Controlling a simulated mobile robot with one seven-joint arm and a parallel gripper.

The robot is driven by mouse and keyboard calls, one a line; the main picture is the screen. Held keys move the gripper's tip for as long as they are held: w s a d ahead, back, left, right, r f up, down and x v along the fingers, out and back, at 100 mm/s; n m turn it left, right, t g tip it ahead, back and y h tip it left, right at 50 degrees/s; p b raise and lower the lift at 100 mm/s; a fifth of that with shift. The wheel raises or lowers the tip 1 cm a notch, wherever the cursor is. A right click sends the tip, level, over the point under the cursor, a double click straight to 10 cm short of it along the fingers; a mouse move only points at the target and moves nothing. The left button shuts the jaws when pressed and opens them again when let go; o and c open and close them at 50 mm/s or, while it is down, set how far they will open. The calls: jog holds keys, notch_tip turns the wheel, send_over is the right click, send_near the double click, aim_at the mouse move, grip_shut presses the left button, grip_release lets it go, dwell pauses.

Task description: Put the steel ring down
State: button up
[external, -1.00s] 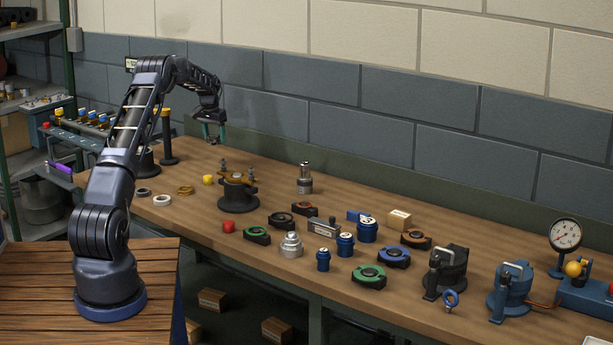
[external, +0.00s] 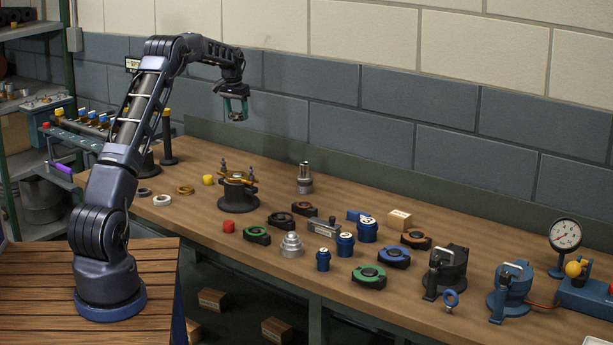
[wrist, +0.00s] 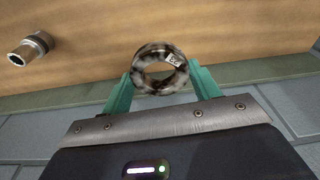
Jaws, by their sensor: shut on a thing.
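My gripper (external: 236,107) is raised above the far side of the bench, its teal fingers pointing down. It is shut on the steel ring (external: 239,117), which hangs between the fingertips clear of the bench. In the wrist view, the ring (wrist: 149,54) is mottled grey, with a small white label on its upper right. One teal finger of my gripper (wrist: 160,82) presses on each side of it, and bench surface shows through its hole.
Casing parts crowd the middle and right. Bare wood shows between the stand and the back edge.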

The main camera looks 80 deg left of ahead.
send_over(258, 177)
jog(key=shift+m, duration=0.4)
notch_tip(258, 177, down, 20)
jog(key=shift+s, duration=0.1)
jog(key=shift+f, duration=0.1)
jog(key=o, duration=1.3)
jog(key=shift+c, duration=0.2)
notch_tip(258, 177, up, 12)
jog(key=s+d, duration=0.1)
jog(key=shift+s+d, duration=0.15)
jog(key=shift+d, duration=0.05)
